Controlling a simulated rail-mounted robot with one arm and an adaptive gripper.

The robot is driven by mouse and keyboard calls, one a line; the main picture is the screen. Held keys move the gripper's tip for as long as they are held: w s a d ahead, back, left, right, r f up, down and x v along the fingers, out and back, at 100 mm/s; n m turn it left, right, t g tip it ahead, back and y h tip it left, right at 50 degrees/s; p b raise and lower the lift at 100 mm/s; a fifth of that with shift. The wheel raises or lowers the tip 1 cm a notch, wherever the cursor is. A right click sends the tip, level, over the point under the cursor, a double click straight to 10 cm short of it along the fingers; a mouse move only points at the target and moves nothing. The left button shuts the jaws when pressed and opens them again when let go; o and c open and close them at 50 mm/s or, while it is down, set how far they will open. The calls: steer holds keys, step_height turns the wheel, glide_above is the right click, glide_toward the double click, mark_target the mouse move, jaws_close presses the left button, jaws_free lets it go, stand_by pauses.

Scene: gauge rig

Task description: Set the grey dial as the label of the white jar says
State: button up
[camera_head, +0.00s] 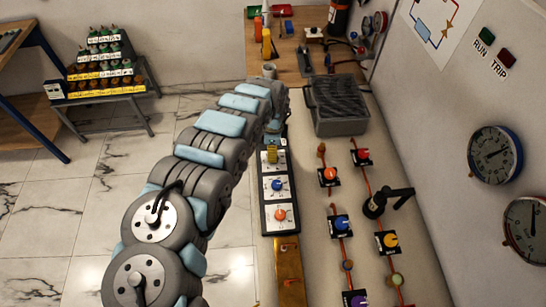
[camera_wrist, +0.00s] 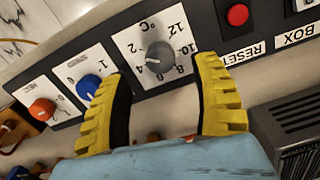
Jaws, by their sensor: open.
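In the head view my arm reaches over the panel (camera_head: 264,215) and hides the grey dial.
A blue dial (camera_wrist: 89,86) and an orange dial (camera_wrist: 42,109) share the panel. A red button (camera_wrist: 238,15) marked RESET is on the other side. A dark ribbed box (camera_head: 338,105) stands close by. Several coloured valves, including an orange one (camera_head: 330,174), line pipes at right.

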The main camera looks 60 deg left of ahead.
steer(key=shift+f, duration=2.55)
jaws_close()
